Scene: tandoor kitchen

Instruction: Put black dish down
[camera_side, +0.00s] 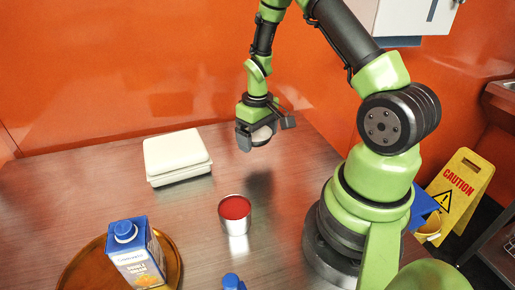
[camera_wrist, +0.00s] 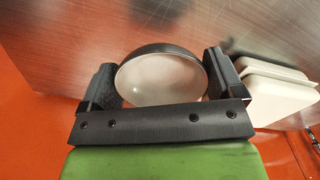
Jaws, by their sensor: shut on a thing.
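My gripper (camera_side: 265,133) is above the table in the side view, behind and above the metal cup. It is shut on the black dish (camera_side: 261,137), a small round bowl with a dark outside and a pale inside. In the wrist view the dish (camera_wrist: 162,78) sits between the two dark jaws of my gripper (camera_wrist: 158,88), its pale hollow facing the camera. The dish is held clear of the table (camera_side: 190,225), and a soft shadow lies below it. Its far side is hidden.
A white lidded box (camera_side: 177,156) is at the back left. A metal cup with red contents (camera_side: 235,214) stands mid-table. A blue and white carton (camera_side: 136,252) stands on a brass tray (camera_side: 84,268) at the front left. A blue cap (camera_side: 232,282) shows at the bottom edge. Table between box and cup is clear.

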